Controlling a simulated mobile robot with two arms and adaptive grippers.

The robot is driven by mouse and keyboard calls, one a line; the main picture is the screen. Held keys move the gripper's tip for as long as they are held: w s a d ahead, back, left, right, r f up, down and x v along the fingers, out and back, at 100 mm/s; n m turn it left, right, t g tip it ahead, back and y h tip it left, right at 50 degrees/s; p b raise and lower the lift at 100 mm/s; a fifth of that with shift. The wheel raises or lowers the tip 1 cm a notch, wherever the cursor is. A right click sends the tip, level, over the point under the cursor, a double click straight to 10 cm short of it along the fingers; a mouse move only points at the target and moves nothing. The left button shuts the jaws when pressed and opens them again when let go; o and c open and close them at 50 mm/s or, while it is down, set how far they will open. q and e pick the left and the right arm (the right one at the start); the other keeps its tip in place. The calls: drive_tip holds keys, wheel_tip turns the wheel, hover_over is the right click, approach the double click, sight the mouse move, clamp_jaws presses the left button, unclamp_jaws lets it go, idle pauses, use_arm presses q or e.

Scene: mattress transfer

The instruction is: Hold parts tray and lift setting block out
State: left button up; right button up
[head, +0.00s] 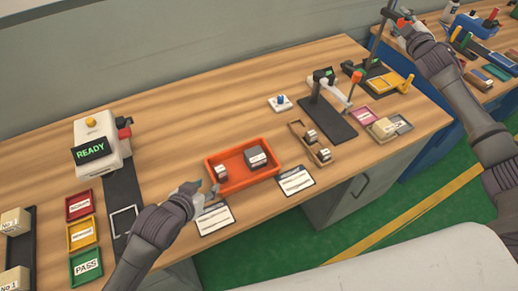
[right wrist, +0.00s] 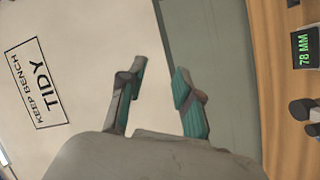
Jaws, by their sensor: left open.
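The orange-red parts tray (head: 240,182) lies on the wooden bench. A larger dark grey block (head: 257,157) with a pale label stands in its right part, and a smaller grey block (head: 222,172) stands in its left part. I cannot read the labels, so I cannot tell which is the setting block. My left gripper (head: 208,189) is open at the tray's front left corner; contact with the rim is unclear. My right gripper (head: 398,16) is raised at the upper right, far from the tray; the right wrist view shows its fingers (right wrist: 158,95) apart and empty.
White cards (head: 215,218) lie in front of the tray. A READY device (head: 100,146) and red, yellow and green trays (head: 84,234) are at left. A dark stand (head: 328,115) and a brown holder with small blocks (head: 303,147) are right of the tray. Bench behind the tray is clear.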

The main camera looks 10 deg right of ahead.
drive_tip(key=w+a+f+g+y, duration=0.1)
drive_tip(key=w+a+f+g, duration=0.1)
drive_tip(key=a+f, duration=0.4)
drive_tip(key=w+a+f+g, duration=0.1)
drive_tip(key=a+f+g, duration=0.2)
drive_tip(key=a, duration=0.5)
drive_tip(key=n+g+y, duration=0.2)
drive_tip(key=n+g, duration=0.9)
drive_tip(key=g, duration=0.2)
hover_over(258, 182)
wheel_tip(258, 182, down, 13)
wheel_tip(258, 182, down, 13)
drive_tip(key=shift+w+d+f, duration=0.1)
drive_tip(key=shift+w+f, duration=0.05)
